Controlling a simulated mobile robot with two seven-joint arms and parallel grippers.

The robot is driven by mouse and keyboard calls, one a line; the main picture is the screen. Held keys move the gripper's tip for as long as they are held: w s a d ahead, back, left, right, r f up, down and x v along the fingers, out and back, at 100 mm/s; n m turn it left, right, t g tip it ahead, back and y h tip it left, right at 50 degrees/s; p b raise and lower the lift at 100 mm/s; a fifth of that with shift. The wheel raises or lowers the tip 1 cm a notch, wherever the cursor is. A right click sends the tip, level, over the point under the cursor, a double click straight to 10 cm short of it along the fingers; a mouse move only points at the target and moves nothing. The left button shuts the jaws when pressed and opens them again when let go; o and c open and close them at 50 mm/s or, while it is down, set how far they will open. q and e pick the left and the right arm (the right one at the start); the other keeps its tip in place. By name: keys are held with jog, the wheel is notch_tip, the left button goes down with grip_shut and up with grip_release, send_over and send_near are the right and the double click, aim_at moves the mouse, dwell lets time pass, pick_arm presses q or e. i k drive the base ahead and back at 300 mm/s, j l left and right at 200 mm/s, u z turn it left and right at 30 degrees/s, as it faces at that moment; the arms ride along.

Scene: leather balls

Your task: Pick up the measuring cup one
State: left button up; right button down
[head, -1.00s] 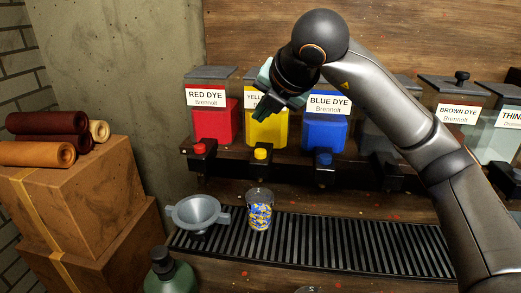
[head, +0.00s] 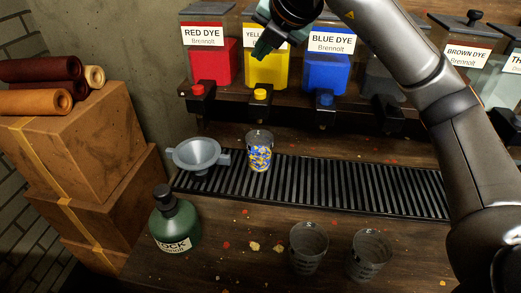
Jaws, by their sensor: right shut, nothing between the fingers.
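Two clear, dark-tinted measuring cups, a left one (head: 309,250) and a right one (head: 369,257), stand upright on the wooden counter at the front. I cannot tell from their marks which is cup one. A third cup (head: 259,152), with blue and yellow patterning, stands on the black grate farther back. My right gripper (head: 262,47) is shut and empty, high up in front of the yellow dye container (head: 267,70), well away from all the cups. My left gripper is not in view.
A grey funnel (head: 196,154) sits at the left end of the grate (head: 345,184). A green bottle (head: 175,222) stands at the front left. The red (head: 208,68) and blue (head: 327,73) dye containers line the back. The counter between bottle and clear cups is mostly free.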

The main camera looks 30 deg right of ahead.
aim_at(259, 143)
jog(key=k, duration=1)
